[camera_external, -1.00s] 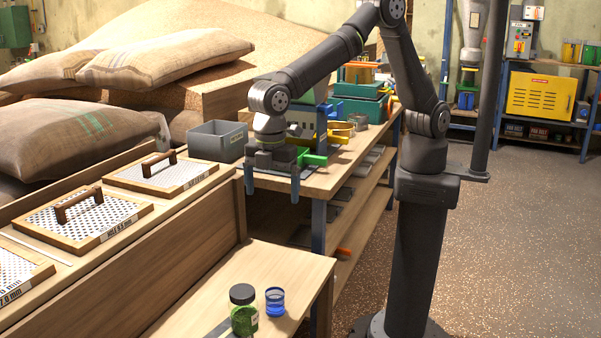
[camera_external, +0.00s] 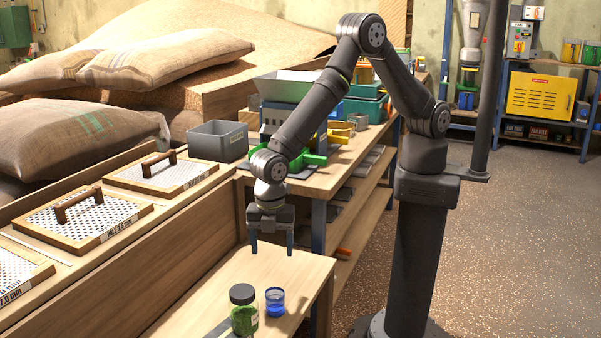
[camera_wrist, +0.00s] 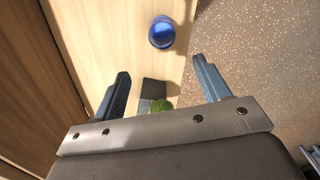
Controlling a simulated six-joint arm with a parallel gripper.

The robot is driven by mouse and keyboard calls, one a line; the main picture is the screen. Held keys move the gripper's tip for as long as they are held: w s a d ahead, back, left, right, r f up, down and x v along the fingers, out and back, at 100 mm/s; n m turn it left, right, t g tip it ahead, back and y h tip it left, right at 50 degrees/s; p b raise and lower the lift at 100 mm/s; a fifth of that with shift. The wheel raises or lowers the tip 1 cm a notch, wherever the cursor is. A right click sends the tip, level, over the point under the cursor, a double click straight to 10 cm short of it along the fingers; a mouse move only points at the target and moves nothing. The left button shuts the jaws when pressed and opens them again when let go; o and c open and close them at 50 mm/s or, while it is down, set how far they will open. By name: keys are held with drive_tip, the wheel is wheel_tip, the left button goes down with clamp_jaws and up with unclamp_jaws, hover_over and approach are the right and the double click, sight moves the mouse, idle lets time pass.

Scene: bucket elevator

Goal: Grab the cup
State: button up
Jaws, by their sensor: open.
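The cup is small and blue. In the external view the cup (camera_external: 275,301) stands upright on the low wooden bench, just right of a green-filled jar. In the wrist view the cup (camera_wrist: 162,33) shows near the top, beyond the fingertips. My gripper (camera_external: 272,250) points down above the bench, behind and above the cup and apart from it. In the wrist view my gripper (camera_wrist: 160,72) has its two blue fingers spread wide with nothing between them.
The jar (camera_external: 243,310) with a dark lid stands close beside the cup. The low bench (camera_external: 215,300) is otherwise mostly clear. A higher workbench (camera_external: 318,183) with a grey bin (camera_external: 217,141) stands behind.

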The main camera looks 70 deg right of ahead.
hover_over(275, 294)
drive_tip(key=a, duration=0.2)
wheel_tip(275, 294, down, 10)
drive_tip(key=shift+s+f, duration=0.25)
drive_tip(key=shift+f, duration=1.15)
drive_tip(key=shift+s+f, duration=0.2)
drive_tip(key=shift+f, duration=1.2)
drive_tip(key=c, duration=1.1)
